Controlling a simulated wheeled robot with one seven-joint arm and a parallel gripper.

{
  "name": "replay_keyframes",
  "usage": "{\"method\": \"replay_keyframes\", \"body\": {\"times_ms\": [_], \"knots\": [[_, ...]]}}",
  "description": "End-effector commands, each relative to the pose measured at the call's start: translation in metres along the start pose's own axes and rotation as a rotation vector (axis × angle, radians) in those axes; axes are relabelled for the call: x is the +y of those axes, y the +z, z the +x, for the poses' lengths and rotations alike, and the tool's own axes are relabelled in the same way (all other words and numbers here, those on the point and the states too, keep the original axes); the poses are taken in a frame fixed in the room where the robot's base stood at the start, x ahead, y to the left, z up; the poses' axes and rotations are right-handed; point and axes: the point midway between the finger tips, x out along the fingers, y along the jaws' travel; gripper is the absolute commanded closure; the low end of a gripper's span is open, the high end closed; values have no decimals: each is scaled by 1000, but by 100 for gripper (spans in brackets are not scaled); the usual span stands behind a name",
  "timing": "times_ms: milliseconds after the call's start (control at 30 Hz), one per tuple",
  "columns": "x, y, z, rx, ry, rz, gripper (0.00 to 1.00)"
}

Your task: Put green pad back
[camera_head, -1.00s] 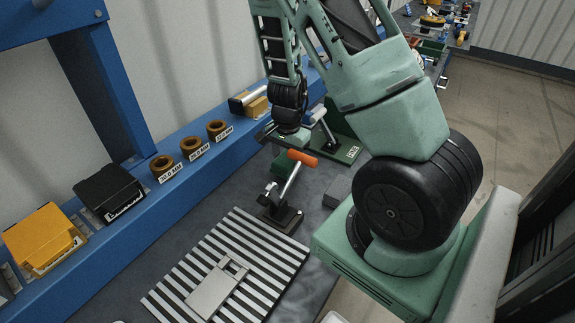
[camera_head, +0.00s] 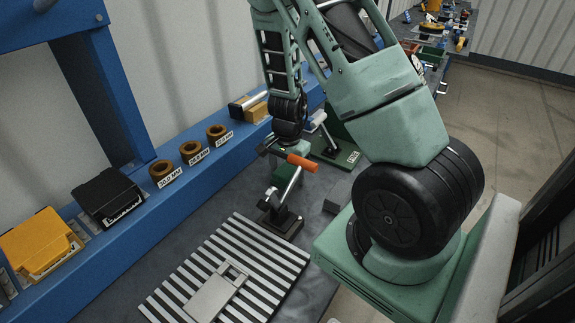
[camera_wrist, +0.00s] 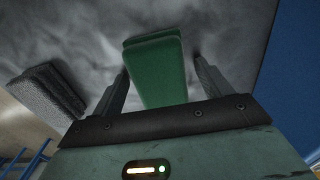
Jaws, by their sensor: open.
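The green pad (camera_wrist: 155,72) is a green block in the wrist view, lying between the two fingers of my gripper (camera_wrist: 160,66). The fingers are open, with a visible gap on each side of the pad, and do not appear to touch it. In the head view, the green pad (camera_head: 284,172) shows partly below my gripper (camera_head: 276,152), behind the orange-handled clamp. My wrist hides part of it there.
A toggle clamp with an orange handle (camera_head: 301,162) stands close in front of my gripper. A grey block (camera_wrist: 46,90) lies left of the fingers in the wrist view. A slatted plate (camera_head: 255,262) lies nearer, and a blue rail (camera_head: 130,222) runs along the left.

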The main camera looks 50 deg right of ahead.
Motion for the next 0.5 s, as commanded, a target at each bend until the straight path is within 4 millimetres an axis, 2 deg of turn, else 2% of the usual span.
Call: {"method": "replay_keyframes", "body": {"times_ms": [100,167,367,500], "knots": [[0,0,-3,0,1,-1,23],[-1,0,-12,3,-2,-2,23],[-3,5,-53,2,-4,-6,23],[-3,6,-88,2,-4,-4,23]]}}
